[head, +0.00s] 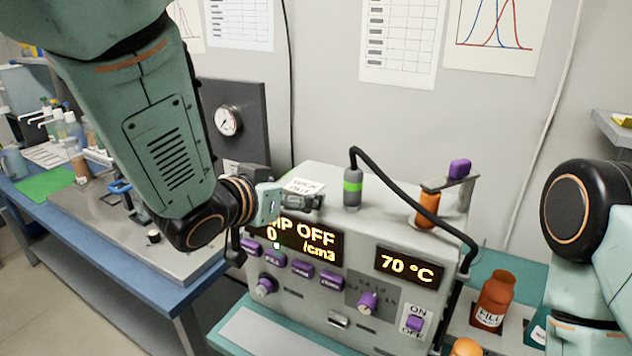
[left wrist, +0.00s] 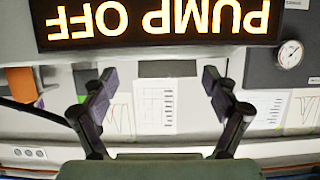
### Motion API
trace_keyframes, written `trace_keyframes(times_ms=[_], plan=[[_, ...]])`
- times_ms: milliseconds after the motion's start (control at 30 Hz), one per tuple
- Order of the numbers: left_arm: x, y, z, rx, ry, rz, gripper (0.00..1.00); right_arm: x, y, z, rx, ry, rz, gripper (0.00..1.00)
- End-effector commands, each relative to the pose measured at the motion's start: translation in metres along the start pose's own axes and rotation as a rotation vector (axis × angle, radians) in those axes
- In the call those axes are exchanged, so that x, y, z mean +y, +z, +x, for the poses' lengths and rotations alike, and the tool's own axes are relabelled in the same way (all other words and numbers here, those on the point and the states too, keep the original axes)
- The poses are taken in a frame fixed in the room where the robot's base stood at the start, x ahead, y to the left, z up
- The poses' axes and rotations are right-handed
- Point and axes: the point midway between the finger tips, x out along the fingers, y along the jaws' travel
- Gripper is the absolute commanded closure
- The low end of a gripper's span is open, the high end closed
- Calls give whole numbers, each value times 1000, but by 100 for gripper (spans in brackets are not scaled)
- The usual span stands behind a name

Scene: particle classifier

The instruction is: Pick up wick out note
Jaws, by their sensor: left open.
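A small white note (head: 303,186) with dark lettering lies at the top front edge of the grey particle classifier (head: 395,225). Its lettering is too small to read surely. My left gripper (head: 312,202) is right at the note, in front of the machine's upper edge, and partly covers it and the display. In the left wrist view the two fingers (left wrist: 158,95) stand wide apart with nothing between them. The note cannot be made out there. I cannot tell whether the fingers touch the note. My right gripper is out of view.
The display reading "PUMP OFF" (left wrist: 160,17) shows upside down in the left wrist view. A green-banded cylinder (head: 352,188) with a black hose stands beside the note. A brown bottle (head: 494,298) is at right. A gauge (head: 228,120) is behind.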

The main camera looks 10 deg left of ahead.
Motion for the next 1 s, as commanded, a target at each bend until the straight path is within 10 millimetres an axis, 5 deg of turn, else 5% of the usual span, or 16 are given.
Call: trace_keyframes(times_ms=[133, 567, 1000], plan=[[-2, 0, 0, 0, -1, -2, 13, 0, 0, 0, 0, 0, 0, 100], [-2, 0, -1, -1, -1, -1, 50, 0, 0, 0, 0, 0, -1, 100], [-2, -16, -7, 3, -2, 1, 51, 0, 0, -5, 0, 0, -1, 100]])
